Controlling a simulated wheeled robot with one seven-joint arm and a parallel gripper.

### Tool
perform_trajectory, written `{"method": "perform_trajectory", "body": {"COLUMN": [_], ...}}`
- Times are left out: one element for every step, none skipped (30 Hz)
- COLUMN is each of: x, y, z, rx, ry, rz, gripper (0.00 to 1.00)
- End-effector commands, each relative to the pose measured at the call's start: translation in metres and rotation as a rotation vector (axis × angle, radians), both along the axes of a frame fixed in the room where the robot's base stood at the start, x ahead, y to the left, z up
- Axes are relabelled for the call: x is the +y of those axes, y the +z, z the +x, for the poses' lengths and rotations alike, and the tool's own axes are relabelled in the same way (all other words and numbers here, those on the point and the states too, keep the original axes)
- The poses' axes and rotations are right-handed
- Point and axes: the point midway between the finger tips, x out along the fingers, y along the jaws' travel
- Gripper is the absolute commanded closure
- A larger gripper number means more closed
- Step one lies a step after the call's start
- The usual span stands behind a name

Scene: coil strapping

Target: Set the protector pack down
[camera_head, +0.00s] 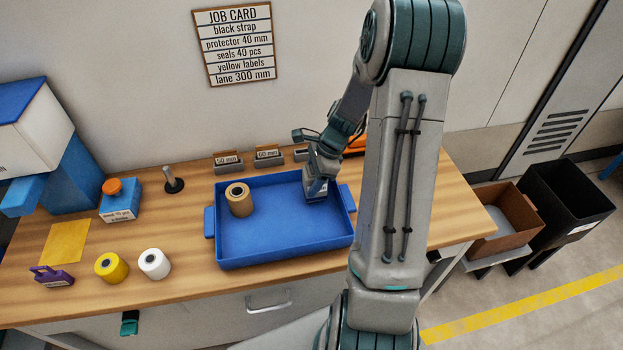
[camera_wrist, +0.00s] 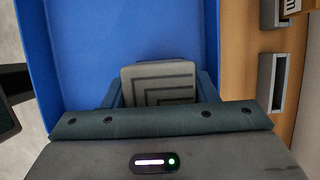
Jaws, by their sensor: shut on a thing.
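My gripper (camera_head: 318,188) is over the right rear part of the blue tray (camera_head: 275,250), low down near the tray floor. It is shut on the protector pack (camera_wrist: 160,84), a grey block with dark nested angle lines on its face. In the wrist view the pack sits between the fingers with the tray floor (camera_wrist: 130,30) behind it. In the head view the gripper mostly hides the pack. I cannot tell whether the pack touches the tray floor. A tan strap roll (camera_head: 239,200) stands in the tray's left rear part.
Labelled holders (camera_head: 267,156) stand behind the tray; an empty-looking one (camera_wrist: 272,84) shows in the wrist view. Left of the tray are a white roll (camera_head: 154,264), a yellow roll (camera_head: 111,267), a blue seal box (camera_head: 120,202) and a post (camera_head: 173,181). The tray's middle and front are clear.

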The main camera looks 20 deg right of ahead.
Motion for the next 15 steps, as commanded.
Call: {"method": "perform_trajectory", "body": {"x": [0.000,0.000,0.001,0.001,0.001,0.001,0.001,0.000,0.000,0.000,0.000,0.000,0.001,0.000,0.000], "y": [-0.003,-0.006,-0.008,-0.009,-0.009,-0.009,-0.009,-0.009,-0.009,-0.009,-0.009,-0.010,-0.011,-0.013,-0.014], "z": [0.000,0.000,0.000,0.000,0.000,0.000,0.000,0.000,0.000,0.000,0.000,0.000,0.000,0.000,0.000], "rx": [0.001,0.001,0.000,-0.001,-0.001,-0.002,-0.002,-0.002,-0.002,-0.002,-0.002,-0.002,-0.001,-0.001,-0.001], "ry": [-0.001,0.000,0.001,0.001,0.002,0.001,0.001,0.001,0.001,0.001,0.001,0.001,0.001,0.001,0.001], "rz": [0.001,0.001,0.001,0.001,0.001,0.000,0.000,0.000,0.000,0.000,0.000,0.000,0.000,0.000,0.000], "gripper": [0.76,0.76,0.76,0.76,0.76,0.76,0.76,0.76,0.76,0.76,0.76,0.76,0.76,0.76,0.76]}}
